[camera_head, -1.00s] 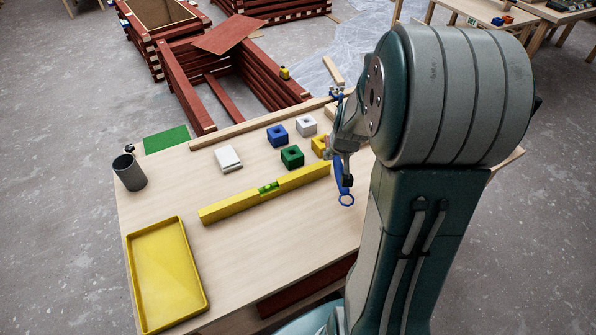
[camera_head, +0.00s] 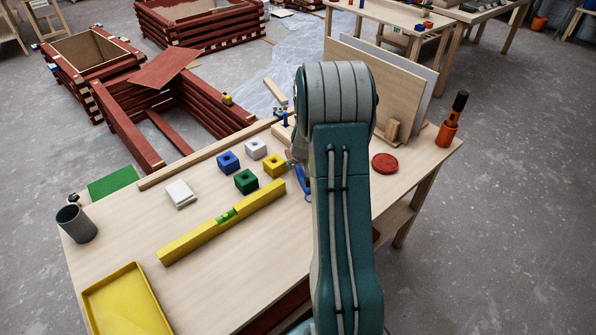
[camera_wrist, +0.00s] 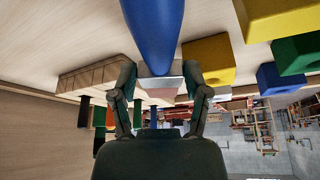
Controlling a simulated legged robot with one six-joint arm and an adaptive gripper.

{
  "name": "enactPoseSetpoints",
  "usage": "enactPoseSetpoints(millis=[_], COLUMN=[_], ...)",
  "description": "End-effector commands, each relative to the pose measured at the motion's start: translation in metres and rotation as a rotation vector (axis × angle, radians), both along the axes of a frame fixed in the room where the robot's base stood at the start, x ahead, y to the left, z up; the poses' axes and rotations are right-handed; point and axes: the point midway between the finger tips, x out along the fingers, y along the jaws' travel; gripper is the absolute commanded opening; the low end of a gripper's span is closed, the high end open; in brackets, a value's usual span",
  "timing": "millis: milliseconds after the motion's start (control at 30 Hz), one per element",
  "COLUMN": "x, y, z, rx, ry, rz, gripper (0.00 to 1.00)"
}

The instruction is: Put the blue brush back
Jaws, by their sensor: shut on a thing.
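The blue brush (camera_wrist: 153,28) is in my gripper (camera_wrist: 159,80), its blue handle between the two fingers in the wrist view. In the head view my arm hides most of the gripper; part of the blue brush (camera_head: 304,182) shows beside the arm, over the table. Coloured blocks with a hole in the top stand on the table: blue (camera_head: 228,162), white (camera_head: 256,149), green (camera_head: 246,181) and yellow (camera_head: 274,165). All four stand left of my gripper. The yellow block also shows close by in the wrist view (camera_wrist: 208,56).
A yellow level (camera_head: 190,238) lies in front of the blocks. A yellow tray (camera_head: 124,300), grey cup (camera_head: 76,224) and white box (camera_head: 181,193) are at the left. A red disc (camera_head: 384,163) and orange-black bottle (camera_head: 451,120) stand right of my arm. Leaning boards (camera_head: 385,80) rise behind.

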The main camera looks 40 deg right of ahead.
Motion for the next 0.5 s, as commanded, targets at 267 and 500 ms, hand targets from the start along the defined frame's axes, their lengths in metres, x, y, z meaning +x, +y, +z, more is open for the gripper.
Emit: enactPoseSetpoints(millis=[267, 500], x=[0.004, 0.004], y=[-0.005, -0.005], z=[-0.035, -0.037], rx=[0.001, 0.0], ry=[-0.002, -0.002], rz=[-0.001, -0.001], gripper=[0.03, 0.03])
